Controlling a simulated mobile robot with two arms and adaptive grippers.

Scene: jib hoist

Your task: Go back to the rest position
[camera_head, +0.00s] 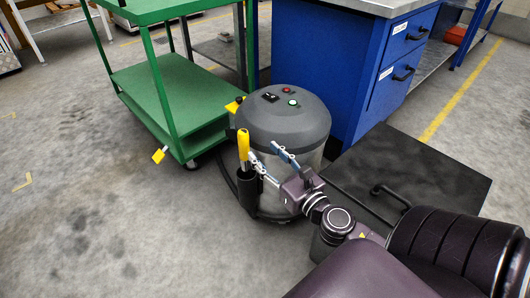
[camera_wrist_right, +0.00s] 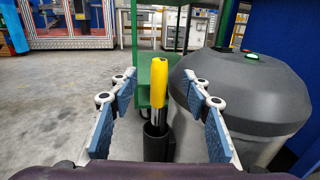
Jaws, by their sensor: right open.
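My right gripper (camera_head: 264,152) is open and empty, its blue-padded fingers spread apart. It is beside a yellow-handled tool (camera_head: 243,143) that stands upright in a black holder (camera_head: 247,184). In the right wrist view, the yellow handle (camera_wrist_right: 159,80) shows between the open fingers (camera_wrist_right: 160,92), beyond them, and I see no contact. The holder is at the side of a canister (camera_head: 283,125) with a dark grey lid, which fills the right of the wrist view (camera_wrist_right: 245,95). My left gripper is not in view.
A green cart (camera_head: 175,90) stands behind the canister to the left. A blue drawer cabinet (camera_head: 345,70) is behind it to the right. A black plate with a handle (camera_head: 440,170) is at the right, partly behind my arm. The grey floor (camera_head: 80,190) at left is clear.

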